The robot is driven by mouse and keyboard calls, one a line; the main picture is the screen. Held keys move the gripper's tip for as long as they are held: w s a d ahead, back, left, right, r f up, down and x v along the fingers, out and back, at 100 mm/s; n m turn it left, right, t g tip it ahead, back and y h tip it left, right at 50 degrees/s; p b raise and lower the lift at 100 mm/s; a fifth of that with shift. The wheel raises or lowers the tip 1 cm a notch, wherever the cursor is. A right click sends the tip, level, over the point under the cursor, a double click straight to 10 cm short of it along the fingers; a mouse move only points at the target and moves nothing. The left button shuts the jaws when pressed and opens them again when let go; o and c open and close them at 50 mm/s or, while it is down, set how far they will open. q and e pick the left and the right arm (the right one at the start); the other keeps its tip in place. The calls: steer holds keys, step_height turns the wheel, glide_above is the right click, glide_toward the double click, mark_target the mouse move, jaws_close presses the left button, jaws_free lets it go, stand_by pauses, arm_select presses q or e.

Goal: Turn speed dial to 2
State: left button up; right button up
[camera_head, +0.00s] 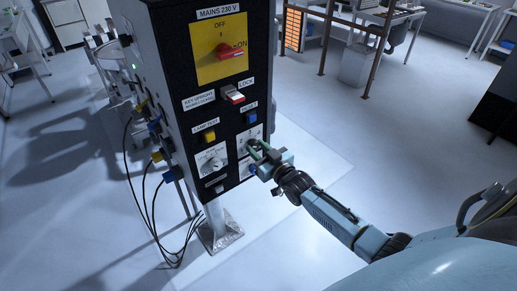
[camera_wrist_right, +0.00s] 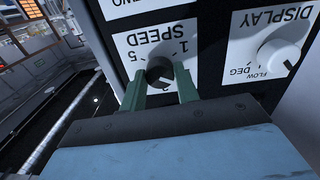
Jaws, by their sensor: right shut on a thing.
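The speed dial (camera_wrist_right: 160,72) is a dark round knob on a white plate marked SPEED (camera_wrist_right: 158,38), which appears upside down in the wrist view. The digits 1 and 5 show beside it; its pointer setting is hard to make out. My right gripper (camera_wrist_right: 161,90) is shut on the dial, with one green finger on each side of it. In the head view my right gripper (camera_head: 256,153) reaches the lower right of the black control panel and covers most of the dial. My left gripper is not in view.
A white display dial (camera_wrist_right: 279,57) sits beside the speed dial, also seen in the head view (camera_head: 212,163). Above are a yellow button (camera_head: 210,136), a blue button (camera_head: 252,117), a key switch (camera_head: 233,95) and a red mains switch (camera_head: 231,50). Cables (camera_head: 146,200) hang at the left.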

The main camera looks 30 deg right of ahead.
steer(key=shift+f, duration=0.1)
stand_by(0.3)
steer(key=o, duration=1)
steer(key=s, duration=1.3)
steer(key=shift+s+d, duration=0.2)
steer(key=shift+d, duration=0.15)
